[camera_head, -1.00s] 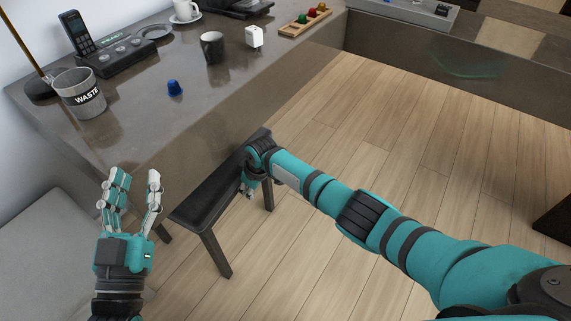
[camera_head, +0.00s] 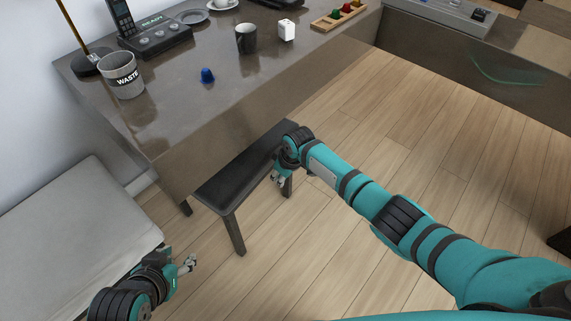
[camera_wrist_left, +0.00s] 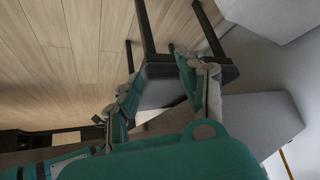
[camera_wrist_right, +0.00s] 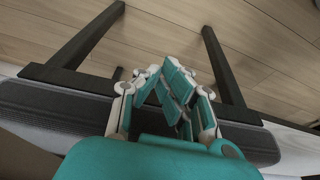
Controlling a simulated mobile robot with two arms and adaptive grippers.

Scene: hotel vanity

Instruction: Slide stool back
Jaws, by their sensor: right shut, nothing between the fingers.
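The stool (camera_head: 238,178) is a long black bench with dark legs, standing along the desk's front edge with part of its seat behind that edge. My right gripper (camera_head: 278,181) is at the stool's outer long side, near its far end. In the right wrist view its fingers (camera_wrist_right: 165,80) are shut and empty, over the dark seat edge (camera_wrist_right: 55,105); contact is unclear. My left gripper (camera_head: 189,264) is low at the lower left, apart from the stool. In the left wrist view its fingers (camera_wrist_left: 160,88) are spread, with the stool's seat (camera_wrist_left: 160,72) beyond them.
The desk (camera_head: 180,120) holds a waste cup (camera_head: 122,78), a blue capsule (camera_head: 208,75), a dark mug (camera_head: 246,40) and a phone dock (camera_head: 155,38). A pale cushioned seat (camera_head: 70,230) is at the left. The wooden floor (camera_head: 400,130) right of the stool is clear.

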